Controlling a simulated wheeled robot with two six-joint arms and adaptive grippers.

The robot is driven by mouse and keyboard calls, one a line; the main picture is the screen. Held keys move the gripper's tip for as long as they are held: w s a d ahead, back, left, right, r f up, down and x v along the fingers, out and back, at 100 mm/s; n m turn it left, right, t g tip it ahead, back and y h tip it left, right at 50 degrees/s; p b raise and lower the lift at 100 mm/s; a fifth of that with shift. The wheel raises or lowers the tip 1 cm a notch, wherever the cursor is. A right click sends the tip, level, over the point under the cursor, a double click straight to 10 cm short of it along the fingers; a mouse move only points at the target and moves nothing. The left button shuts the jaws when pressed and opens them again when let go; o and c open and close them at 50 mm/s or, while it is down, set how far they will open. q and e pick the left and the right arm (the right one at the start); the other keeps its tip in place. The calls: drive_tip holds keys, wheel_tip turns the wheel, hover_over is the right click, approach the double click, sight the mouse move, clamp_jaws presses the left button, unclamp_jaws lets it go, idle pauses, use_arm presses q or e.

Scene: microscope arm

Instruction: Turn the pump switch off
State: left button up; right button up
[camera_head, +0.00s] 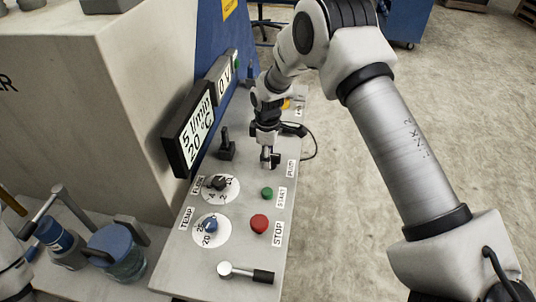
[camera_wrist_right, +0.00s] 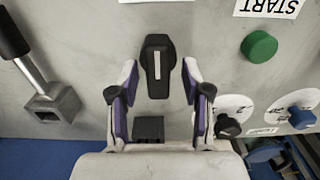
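The pump switch (camera_wrist_right: 157,65) is a black rotary knob with a white line on top. In the right wrist view the line runs up and down the picture. My right gripper (camera_wrist_right: 160,75) is open, with one finger on each side of the knob and a gap on both sides. In the head view my right gripper (camera_head: 269,158) points down at the panel beside the PUMP label (camera_head: 291,168), and the knob is mostly hidden there.
The green START button (camera_head: 267,193) and red STOP button (camera_head: 259,224) lie nearer on the panel (camera_head: 250,180). A black lever (camera_head: 226,143) and the display box (camera_head: 190,135) stand left of my gripper. A metal lever (camera_wrist_right: 32,76) stands left in the wrist view.

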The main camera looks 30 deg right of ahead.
drive_tip(key=shift+r, duration=0.15)
wheel_tip(320, 180, up, 12)
idle(0.3)
idle(0.4)
